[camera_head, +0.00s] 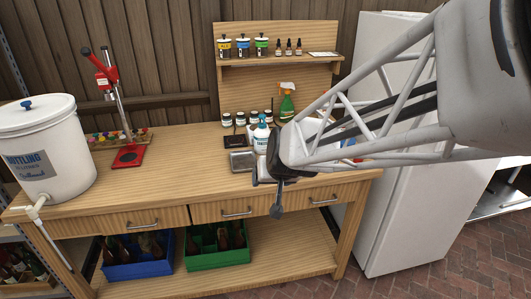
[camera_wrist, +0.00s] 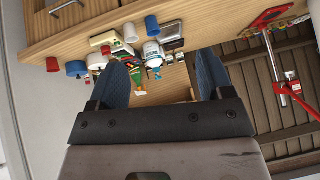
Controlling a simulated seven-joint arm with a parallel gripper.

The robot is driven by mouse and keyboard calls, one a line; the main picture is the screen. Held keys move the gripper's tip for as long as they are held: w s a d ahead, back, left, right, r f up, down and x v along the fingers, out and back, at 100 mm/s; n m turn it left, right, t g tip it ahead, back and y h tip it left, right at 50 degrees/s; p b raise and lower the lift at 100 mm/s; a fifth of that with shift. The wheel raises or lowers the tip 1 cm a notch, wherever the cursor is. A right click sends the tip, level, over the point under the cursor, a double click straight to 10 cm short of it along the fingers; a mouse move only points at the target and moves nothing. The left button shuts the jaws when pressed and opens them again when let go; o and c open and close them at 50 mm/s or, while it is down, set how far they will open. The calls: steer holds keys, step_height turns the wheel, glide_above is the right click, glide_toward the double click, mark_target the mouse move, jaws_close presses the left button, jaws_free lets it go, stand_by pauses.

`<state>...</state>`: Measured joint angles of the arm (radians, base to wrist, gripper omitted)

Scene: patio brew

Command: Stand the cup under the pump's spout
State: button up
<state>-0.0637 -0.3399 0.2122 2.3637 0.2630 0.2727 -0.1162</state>
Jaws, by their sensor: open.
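A white pump bottle with a blue label (camera_head: 261,138) stands on the bench, just left of my arm. It also shows in the wrist view (camera_wrist: 152,51), between and beyond my fingers. I cannot tell which is the task's cup; in the head view my arm hides most of that area. My gripper (camera_wrist: 164,60) is open and empty, with its blue fingers spread. In the head view it hangs by the bench's front edge.
A white bucket with a tap (camera_head: 45,150) stands at the left. A red lever stand (camera_head: 128,155) is beside it. A green spray bottle (camera_head: 287,105) and several jars stand at the back. A white fridge (camera_head: 400,220) is right. The bench's front middle is clear.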

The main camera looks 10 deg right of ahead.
steer(key=s+d+r+g, duration=0.2)
steer(key=s, duration=0.9)
steer(key=s+d+r+g+h, duration=0.1)
steer(key=s+d+r+g, duration=0.1)
steer(key=s, duration=0.9)
steer(key=shift+s+d+r+g, duration=0.15)
steer(key=shift+d+g, duration=0.15)
steer(key=shift+d, duration=0.15)
steer(key=shift+o, duration=0.2)
steer(key=w+a+f+n+t, duration=0.1)
steer(key=w+f, duration=0.1)
steer(key=w, duration=2.2)
steer(key=w+f, duration=0.5)
steer(key=w, duration=0.3)
steer(key=w+a+f, duration=0.1)
steer(key=w+f, duration=0.4)
steer(key=w, duration=0.3)
steer(key=w+f+t, duration=0.1)
steer(key=w+f, duration=0.4)
steer(key=w, duration=0.3)
steer(key=shift+w+a+f+n, duration=0.2)
steer(key=shift+a+f+n, duration=0.05)
steer(key=shift+n, duration=0.05)
